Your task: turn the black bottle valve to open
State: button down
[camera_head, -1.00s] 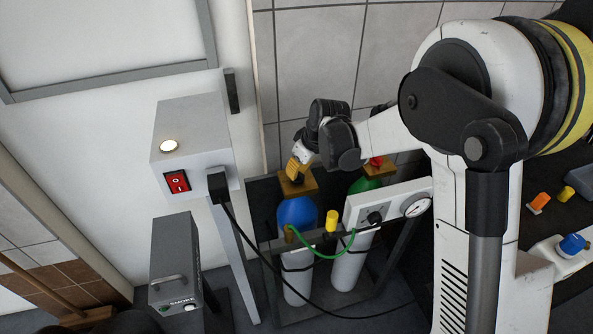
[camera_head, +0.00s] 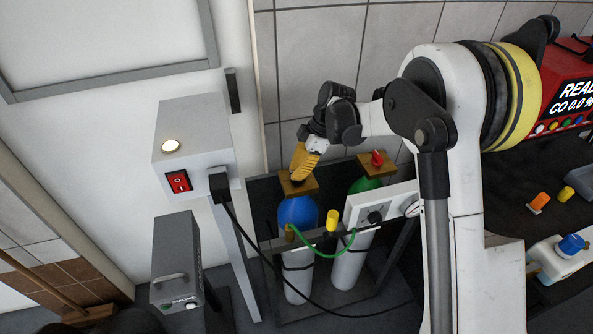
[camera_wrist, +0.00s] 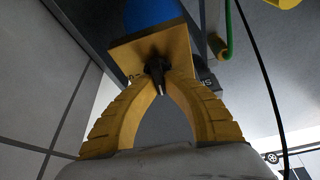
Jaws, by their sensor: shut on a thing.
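The black bottle valve (camera_wrist: 155,72) shows in the wrist view, on the brass-coloured block (camera_wrist: 182,50) of the blue-topped bottle (camera_wrist: 148,14). My gripper (camera_wrist: 160,72) has its yellow fingers closed at the tips around this valve. In the head view my gripper (camera_head: 297,176) reaches down onto the block (camera_head: 310,188) of the blue-topped bottle (camera_head: 297,212), and the fingers hide the valve there. The second bottle (camera_head: 367,184) has a green top and a red valve (camera_head: 377,158).
Both bottles stand in a dark rack with a white gauge panel (camera_head: 395,200) and a green hose (camera_head: 325,255). A grey box with a red switch (camera_head: 178,181) stands to the left, its black cable (camera_head: 245,240) running past the rack. A grey smoke unit (camera_head: 178,265) stands below it.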

jog(key=shift+n+g, duration=0.3)
jog(key=shift+n, duration=0.4)
jog(key=c, duration=1.5)
grip_release()
jog(key=v, duration=1.2)
jog(key=shift+a, duration=0.1)
jog(key=shift+r, duration=0.1)
